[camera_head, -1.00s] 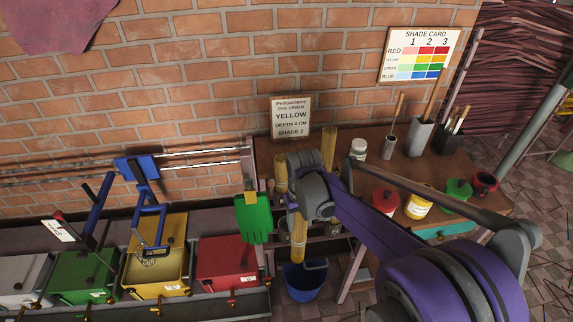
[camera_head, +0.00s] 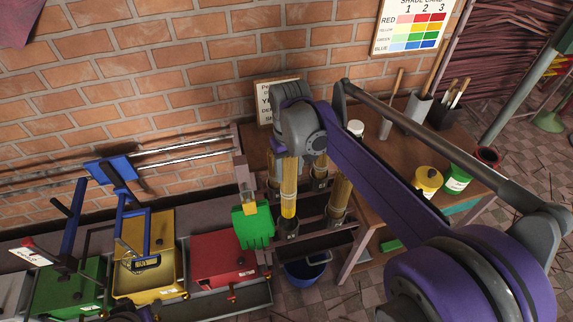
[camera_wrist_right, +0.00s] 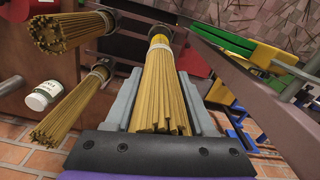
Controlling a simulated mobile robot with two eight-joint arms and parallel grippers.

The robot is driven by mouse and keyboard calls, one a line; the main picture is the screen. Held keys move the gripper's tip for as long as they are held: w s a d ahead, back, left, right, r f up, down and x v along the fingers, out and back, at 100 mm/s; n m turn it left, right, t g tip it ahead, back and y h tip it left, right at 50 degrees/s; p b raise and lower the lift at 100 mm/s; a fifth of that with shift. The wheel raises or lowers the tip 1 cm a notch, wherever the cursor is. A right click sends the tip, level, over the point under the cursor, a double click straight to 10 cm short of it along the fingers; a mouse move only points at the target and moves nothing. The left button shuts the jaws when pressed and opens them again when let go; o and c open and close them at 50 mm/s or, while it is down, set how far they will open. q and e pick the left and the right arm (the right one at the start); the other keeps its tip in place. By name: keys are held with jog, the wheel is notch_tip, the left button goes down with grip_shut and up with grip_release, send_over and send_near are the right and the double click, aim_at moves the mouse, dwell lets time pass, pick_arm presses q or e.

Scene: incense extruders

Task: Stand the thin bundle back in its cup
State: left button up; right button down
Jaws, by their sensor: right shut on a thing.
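My right gripper (camera_wrist_right: 160,105) is shut on a straw-coloured incense bundle (camera_wrist_right: 158,88), with its fingers on both sides. In the head view the bundle (camera_head: 288,185) hangs upright under my right wrist, with a brighter yellow lower part. Its lower end meets a dark cup (camera_head: 288,229) on the rack; I cannot tell how far inside it is. Other bundles stand in cups nearby: one to the right (camera_head: 340,192), one behind (camera_head: 320,166) and one partly hidden on the left (camera_head: 273,170). My left gripper is not in view.
A blue bucket (camera_head: 305,272) stands below the rack. Red (camera_head: 222,255), yellow (camera_head: 134,280) and green dye vats line the left. The table at right holds paint jars (camera_head: 428,181).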

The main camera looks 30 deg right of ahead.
aim_at(288, 197)
jog(key=shift+s+f, duration=0.1)
jog(key=shift+f, duration=0.35)
jog(key=shift+f+b, duration=1.4)
jog(key=shift+f, duration=0.85)
jog(key=shift+f+b, duration=2.3)
jog(key=shift+f, duration=1.4)
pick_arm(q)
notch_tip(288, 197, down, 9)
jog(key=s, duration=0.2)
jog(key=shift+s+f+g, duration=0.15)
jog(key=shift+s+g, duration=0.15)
pick_arm(e)
jog(key=shift+c, duration=0.9)
grip_release()
notch_tip(288, 197, up, 11)
jog(key=shift+f+p, duration=0.1)
jog(key=shift+p, duration=0.45)
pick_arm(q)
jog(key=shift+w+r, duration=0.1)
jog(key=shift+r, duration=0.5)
